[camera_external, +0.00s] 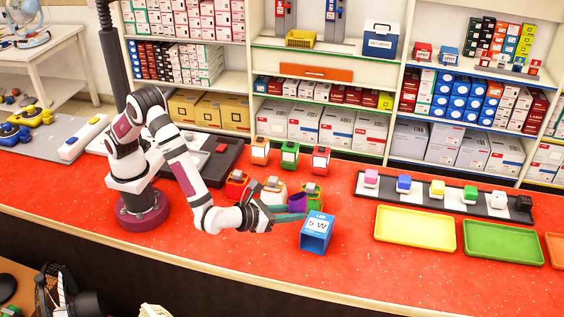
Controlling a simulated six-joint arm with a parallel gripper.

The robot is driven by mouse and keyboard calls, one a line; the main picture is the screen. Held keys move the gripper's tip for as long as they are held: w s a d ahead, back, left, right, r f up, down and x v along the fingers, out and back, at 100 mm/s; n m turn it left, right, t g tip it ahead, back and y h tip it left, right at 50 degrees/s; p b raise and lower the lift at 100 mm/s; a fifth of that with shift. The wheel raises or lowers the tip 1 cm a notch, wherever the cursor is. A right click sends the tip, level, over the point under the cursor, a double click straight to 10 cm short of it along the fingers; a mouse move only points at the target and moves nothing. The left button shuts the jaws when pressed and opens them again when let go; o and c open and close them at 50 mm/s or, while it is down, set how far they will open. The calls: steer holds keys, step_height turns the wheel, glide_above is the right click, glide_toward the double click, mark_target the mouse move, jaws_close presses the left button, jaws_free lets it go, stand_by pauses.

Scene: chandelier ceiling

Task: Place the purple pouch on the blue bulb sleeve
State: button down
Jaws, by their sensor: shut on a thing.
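Small coloured bins, one red (236,186), stand behind my gripper. Three boxes, including a green one (290,155), stand farther back. A dark strip with several coloured blocks (437,190) and yellow (415,229) and green (503,241) trays lie right. The counter front right of the sleeve is clear.

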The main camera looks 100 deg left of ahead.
glide_above(313, 226)
step_height(313, 226, down, 5)
steer(key=shift+d+f, duration=0.15)
steer(key=shift+f, duration=2.2)
steer(key=shift+f, duration=0.1)
steer(key=c, duration=0.7)
jaws_free()
